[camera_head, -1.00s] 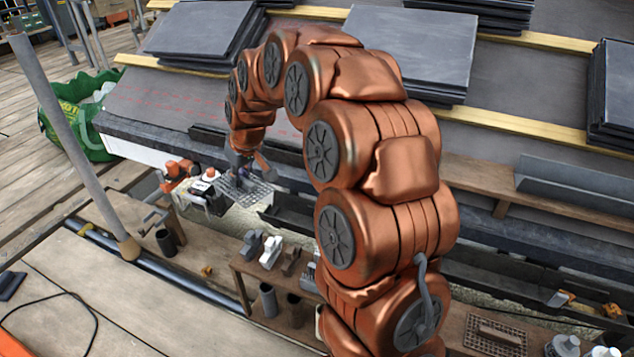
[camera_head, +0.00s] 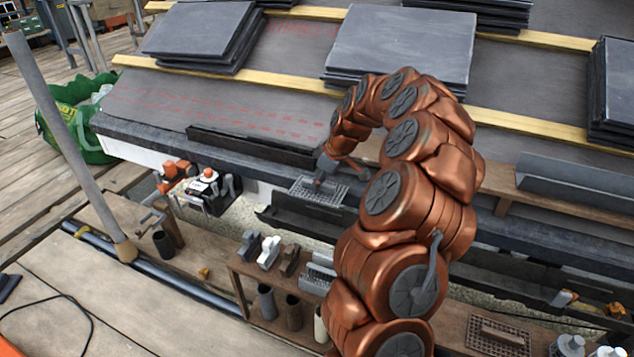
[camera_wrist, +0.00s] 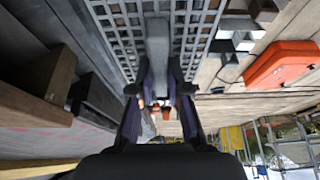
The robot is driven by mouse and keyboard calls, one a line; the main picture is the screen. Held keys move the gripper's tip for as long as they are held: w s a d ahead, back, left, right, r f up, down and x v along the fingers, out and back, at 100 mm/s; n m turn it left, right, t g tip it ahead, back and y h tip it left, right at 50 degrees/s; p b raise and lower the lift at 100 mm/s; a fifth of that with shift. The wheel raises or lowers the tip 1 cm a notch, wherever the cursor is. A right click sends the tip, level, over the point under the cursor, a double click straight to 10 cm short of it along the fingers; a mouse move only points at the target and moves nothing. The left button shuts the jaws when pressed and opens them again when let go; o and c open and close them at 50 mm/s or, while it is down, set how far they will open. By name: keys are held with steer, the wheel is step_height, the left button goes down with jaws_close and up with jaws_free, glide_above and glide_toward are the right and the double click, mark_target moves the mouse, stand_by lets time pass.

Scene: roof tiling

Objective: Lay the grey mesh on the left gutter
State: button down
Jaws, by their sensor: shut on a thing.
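The grey mesh (camera_head: 333,196) is a small grid panel with a grey bar handle on top. My gripper (camera_head: 323,170) is shut on this handle and holds the mesh level, in front of the roof edge. In the wrist view the mesh (camera_wrist: 198,35) fills the top, and its grey handle (camera_wrist: 157,45) runs down between the fingers of my gripper (camera_wrist: 160,92). The left gutter (camera_head: 300,222), a dark open channel, lies below the eaves. The mesh appears just above and behind its left part, apart from it. My arm hides the gutter's right part.
A second mesh with a wooden handle (camera_head: 497,334) lies on the bench at the lower right. An orange and white power tool (camera_head: 203,188) stands left of the gutter. A dark strip (camera_head: 250,147) lies along the roof edge. A grey channel (camera_head: 575,186) rests on a wooden board at right.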

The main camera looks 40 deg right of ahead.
steer(key=shift+f+b, duration=1.6)
steer(key=shift+f, duration=3.65)
steer(key=shift+f, duration=0.1)
steer(key=c, duration=1.1)
jaws_free()
steer(key=shift+o, duration=0.2)
steer(key=o, duration=0.4)
